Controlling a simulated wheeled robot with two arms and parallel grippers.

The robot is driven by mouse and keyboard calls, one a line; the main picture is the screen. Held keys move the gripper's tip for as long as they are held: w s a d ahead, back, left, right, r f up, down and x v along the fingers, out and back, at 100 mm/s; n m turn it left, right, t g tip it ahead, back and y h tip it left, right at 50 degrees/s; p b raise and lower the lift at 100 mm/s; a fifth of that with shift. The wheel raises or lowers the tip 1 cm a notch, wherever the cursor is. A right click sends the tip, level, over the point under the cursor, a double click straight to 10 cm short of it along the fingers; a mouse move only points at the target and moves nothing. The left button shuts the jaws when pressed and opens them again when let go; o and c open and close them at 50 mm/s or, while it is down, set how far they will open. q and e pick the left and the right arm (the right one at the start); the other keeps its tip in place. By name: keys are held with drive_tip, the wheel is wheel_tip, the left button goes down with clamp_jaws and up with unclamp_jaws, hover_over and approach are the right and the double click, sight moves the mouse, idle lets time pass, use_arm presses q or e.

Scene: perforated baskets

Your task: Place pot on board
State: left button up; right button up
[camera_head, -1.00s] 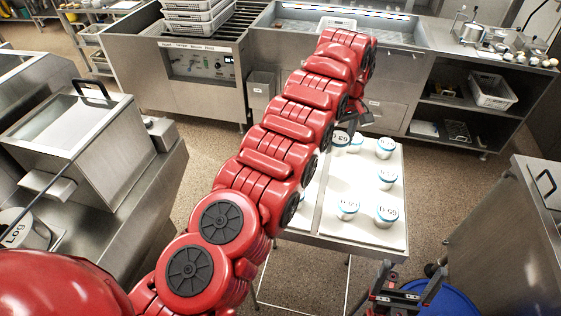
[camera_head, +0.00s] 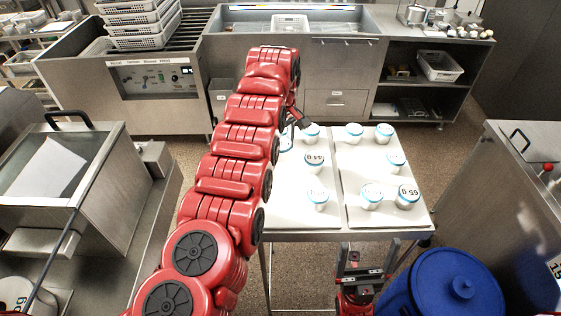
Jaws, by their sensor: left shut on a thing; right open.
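Two white boards lie side by side on a steel table, the left board (camera_head: 290,212) and the right board (camera_head: 360,172). White pots with blue rims stand on both. My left gripper (camera_head: 298,122) is over the far part of the left board, shut on a pot (camera_head: 287,143) that my arm mostly hides. I cannot tell whether this pot touches the board. Beside it stands another pot (camera_head: 311,131); nearer are a 44 g pot (camera_head: 314,163) and another pot (camera_head: 318,199). The right board carries several pots, one marked 65 g (camera_head: 407,197). My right gripper (camera_head: 366,258) is open and empty before the table.
A blue lidded bin (camera_head: 447,285) stands at the front right. Steel counters flank the table, and a steel cabinet (camera_head: 335,75) is behind it. Stacked perforated baskets (camera_head: 140,25) are at the back left. My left arm hides part of the left board.

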sight(279, 169)
use_arm(q)
drive_tip(key=shift+a+f, duration=0.35)
drive_tip(key=shift+f, duration=0.25)
wheel_tip(279, 169, down, 4)
drive_tip(key=shift+r+p, duration=0.25)
drive_tip(key=shift+p, duration=0.85)
drive_tip(key=shift+d+f, duration=0.1)
drive_tip(key=shift+f, duration=0.3)
drive_tip(key=o, duration=1.4)
drive_tip(key=shift+r+b, duration=0.3)
wheel_tip(279, 169, up, 7)
drive_tip(key=b, duration=0.3)
drive_tip(key=shift+f, duration=0.1)
wheel_tip(279, 169, up, 4)
drive_tip(key=p, duration=0.2)
drive_tip(key=shift+p, duration=0.4)
drive_tip(key=shift+r+p, duration=0.45)
drive_tip(key=shift+r, duration=0.05)
